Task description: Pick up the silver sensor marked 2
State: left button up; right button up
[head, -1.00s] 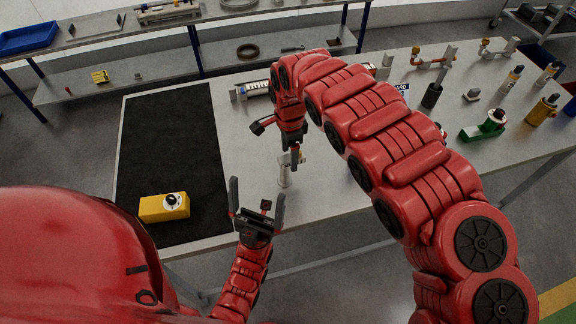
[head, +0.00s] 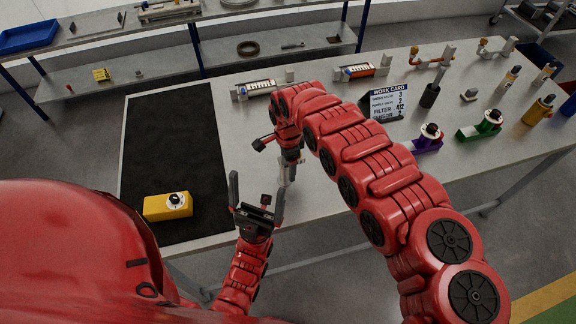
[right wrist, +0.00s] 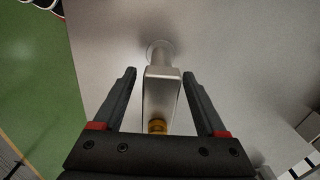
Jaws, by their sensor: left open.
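A silver sensor (right wrist: 161,95) with a brass-coloured end stands in the right wrist view, its round foot on the table. No number is legible on it. My right gripper (right wrist: 160,98) is open, with one finger on each side of the sensor and a gap visible at both sides. In the head view the right gripper (head: 289,156) points down at the sensor (head: 287,172), which it partly hides. My left gripper (head: 257,205) is open and empty near the table's front edge, to the left of the sensor.
A yellow block with a black knob (head: 168,206) lies on the black mat (head: 170,130). A work card (head: 388,102), a purple valve (head: 428,140) and a green valve (head: 482,126) stand to the right. Two fixtures (head: 262,87) (head: 362,71) line the table's back.

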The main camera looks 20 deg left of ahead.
grip_shut()
jog(key=shift+r, duration=0.1)
dwell(0.4)
